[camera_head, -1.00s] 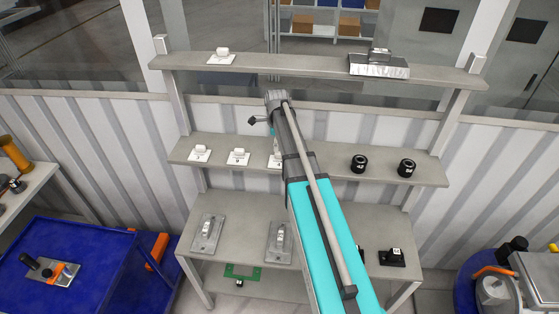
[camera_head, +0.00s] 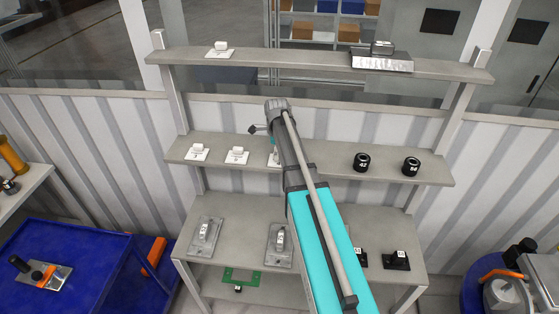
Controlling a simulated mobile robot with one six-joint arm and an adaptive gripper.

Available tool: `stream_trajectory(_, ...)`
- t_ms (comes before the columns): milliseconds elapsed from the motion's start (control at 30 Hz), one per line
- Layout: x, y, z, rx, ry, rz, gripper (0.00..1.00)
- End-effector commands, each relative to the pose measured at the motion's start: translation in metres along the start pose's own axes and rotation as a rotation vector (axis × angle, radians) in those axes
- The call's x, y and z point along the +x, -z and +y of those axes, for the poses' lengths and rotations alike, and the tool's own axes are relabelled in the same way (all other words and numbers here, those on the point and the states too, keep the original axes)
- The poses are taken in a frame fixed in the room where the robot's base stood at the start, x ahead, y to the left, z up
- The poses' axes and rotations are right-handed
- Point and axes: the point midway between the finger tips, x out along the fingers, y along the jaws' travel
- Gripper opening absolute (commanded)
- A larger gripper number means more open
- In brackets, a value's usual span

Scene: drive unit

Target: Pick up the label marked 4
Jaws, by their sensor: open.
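Small white labels with raised grips stand on the shelf rack. On the middle shelf are a left label (camera_head: 198,153), a second label (camera_head: 236,156) and a third label (camera_head: 273,158), partly hidden behind my arm. Another white label (camera_head: 221,50) sits on the top shelf at the left. Their marks are too small to read, so I cannot tell which is 4. My gripper (camera_head: 256,129) is mostly hidden behind the end of my arm; a small dark part shows in front of the middle shelf, above the third label. I see nothing held.
Two black round pieces, one left (camera_head: 361,162) and one right (camera_head: 411,167), stand on the middle shelf (camera_head: 330,172). A metal block (camera_head: 382,62) sits on the top shelf. Grey plates and black blocks lie on the lower shelf. A blue cart (camera_head: 75,265) stands at the left.

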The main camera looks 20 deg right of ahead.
Motion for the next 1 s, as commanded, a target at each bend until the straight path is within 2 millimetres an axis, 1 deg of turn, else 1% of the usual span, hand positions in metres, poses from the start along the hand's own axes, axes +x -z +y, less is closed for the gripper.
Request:
stream_trajectory(433,-0.0004,0.0,0.0,0.0,0.0,0.0,0.69)
stream_trajectory(467,-0.0004,0.0,0.0,0.0,0.0,0.0,0.65)
stream_trajectory(600,-0.0004,0.0,0.0,0.0,0.0,0.0,0.39)
stream_trajectory(767,-0.0004,0.0,0.0,0.0,0.0,0.0,0.09)
stream_trajectory(800,-0.0004,0.0,0.0,0.0,0.0,0.0,0.02)
stream_trajectory(833,-0.0003,0.0,0.0,0.0,0.0,0.0,0.0)
stream_trajectory(1000,-0.0004,0.0001,0.0,0.0,0.0,0.0,0.0)
